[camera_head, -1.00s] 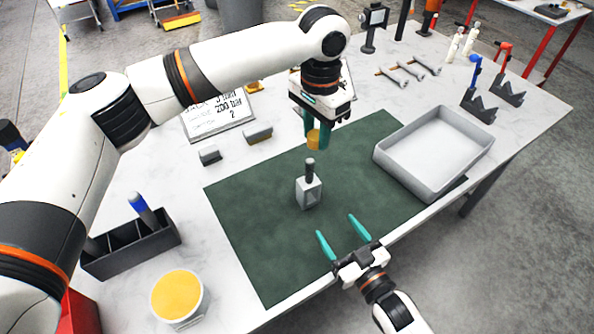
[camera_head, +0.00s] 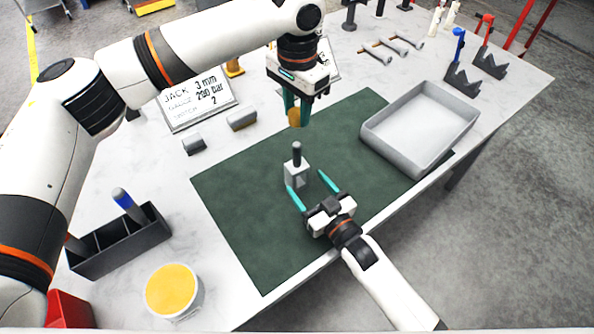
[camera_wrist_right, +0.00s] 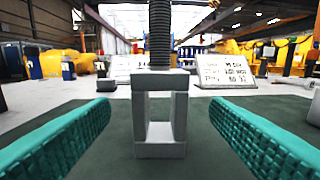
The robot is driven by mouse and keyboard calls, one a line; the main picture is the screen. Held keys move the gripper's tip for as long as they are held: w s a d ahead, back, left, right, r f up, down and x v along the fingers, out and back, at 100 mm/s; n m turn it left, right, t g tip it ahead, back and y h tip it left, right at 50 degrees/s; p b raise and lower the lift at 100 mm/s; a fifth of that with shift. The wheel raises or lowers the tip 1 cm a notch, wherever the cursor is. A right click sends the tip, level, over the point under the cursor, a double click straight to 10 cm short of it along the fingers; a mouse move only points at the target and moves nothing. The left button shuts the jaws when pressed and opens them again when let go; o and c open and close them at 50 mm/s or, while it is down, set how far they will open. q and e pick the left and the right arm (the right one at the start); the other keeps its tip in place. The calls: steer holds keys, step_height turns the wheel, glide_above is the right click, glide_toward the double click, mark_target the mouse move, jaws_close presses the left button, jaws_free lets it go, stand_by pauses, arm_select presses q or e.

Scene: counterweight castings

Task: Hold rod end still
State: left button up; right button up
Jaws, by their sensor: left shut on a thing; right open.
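The rod end (camera_head: 296,176) is a pale grey block with a square window and a dark threaded rod standing up from it. It stands upright on the green mat (camera_head: 250,235). In the right wrist view the rod end (camera_wrist_right: 160,150) is centred between my fingers, with clear gaps on both sides. My right gripper (camera_head: 306,180) is open, low over the mat, its fingertips close to the block; how far they reach along it is hard to tell. My left gripper (camera_head: 294,112) is shut on a small orange-yellow piece (camera_head: 294,118), held above and behind the rod end.
A grey tray (camera_head: 395,150) lies at the mat's right. A sign (camera_head: 197,100) and small grey blocks stand behind left. A dark divided bin (camera_head: 120,243) and a yellow-topped tub (camera_head: 172,290) are at the left. Wrenches (camera_head: 390,45) lie at the back.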

steer(key=x, duration=0.5)
steer(key=shift+w, duration=0.15)
steer(key=shift+c, duration=0.3)
steer(key=c, duration=1.4)
arm_select(q)
glide_above(297, 144)
steer(key=shift+f, duration=2.5)
steer(key=shift+f, duration=0.85)
steer(key=shift+f, duration=0.55)
arm_select(e)
jaws_close()
